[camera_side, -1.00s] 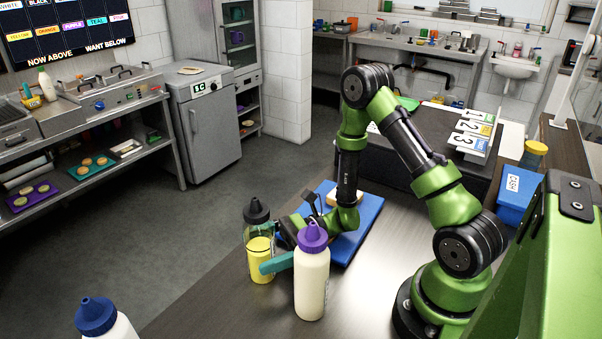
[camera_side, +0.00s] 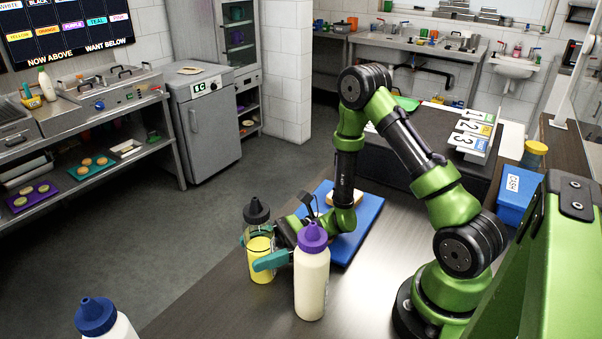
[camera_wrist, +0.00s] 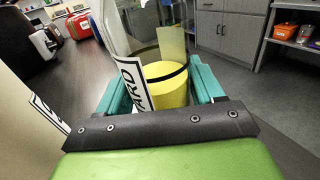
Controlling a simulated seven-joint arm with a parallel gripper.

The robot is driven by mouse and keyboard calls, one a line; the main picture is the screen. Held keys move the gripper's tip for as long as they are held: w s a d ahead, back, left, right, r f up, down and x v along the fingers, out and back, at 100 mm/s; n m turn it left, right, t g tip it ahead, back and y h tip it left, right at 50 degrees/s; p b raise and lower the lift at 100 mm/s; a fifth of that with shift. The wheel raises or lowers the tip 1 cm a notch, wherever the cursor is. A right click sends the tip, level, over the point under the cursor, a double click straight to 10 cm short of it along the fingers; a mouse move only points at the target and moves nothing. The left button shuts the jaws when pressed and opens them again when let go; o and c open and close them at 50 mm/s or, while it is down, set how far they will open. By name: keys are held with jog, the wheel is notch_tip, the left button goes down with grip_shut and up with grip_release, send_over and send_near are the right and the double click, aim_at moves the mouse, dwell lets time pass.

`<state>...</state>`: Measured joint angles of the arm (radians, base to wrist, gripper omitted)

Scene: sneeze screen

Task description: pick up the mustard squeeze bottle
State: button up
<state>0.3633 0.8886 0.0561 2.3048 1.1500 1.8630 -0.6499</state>
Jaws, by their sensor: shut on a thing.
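The mustard squeeze bottle (camera_side: 261,262) is clear with yellow inside and a black cap. It stands upright on the dark counter (camera_side: 215,305) in the side view. My gripper (camera_side: 258,251) reaches it from the right, with teal fingers around its body. In the wrist view the bottle (camera_wrist: 167,85) sits between the two teal fingers of my gripper (camera_wrist: 162,88), and part of its label shows. My gripper is shut on it. I cannot see clear space under the bottle.
A cream bottle with a purple cap (camera_side: 312,272) stands just right of my gripper, close to it. A blue-capped bottle (camera_side: 103,320) stands at the bottom left. A blue board (camera_side: 362,228) with a bread-like item (camera_side: 345,198) lies behind my gripper.

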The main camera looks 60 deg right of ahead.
aim_at(268, 207)
jog(key=shift+r, duration=0.15)
notch_tip(268, 207, up, 10)
jog(key=shift+f, duration=0.1)
dwell(0.3)
dwell(0.4)
jog(key=shift+d+f+h, duration=0.15)
jog(key=shift+d+h, duration=0.25)
jog(key=w+d+f+n+g, duration=0.2)
jog(key=w+d+n+g, duration=0.35)
jog(key=d, duration=0.75)
jog(key=s+d+n+g+h, duration=0.1)
jog(key=d+n+g+h, duration=0.2)
jog(key=d, duration=1.8)
jog(key=shift+s+d+f+n+g, duration=0.15)
jog(key=shift+d+f+n+g, duration=0.25)
jog(key=shift+n+g, duration=1.2)
jog(key=shift+d+r+n+t, duration=0.1)
jog(key=shift+n+t, duration=0.55)
jog(key=shift+n, duration=0.1)
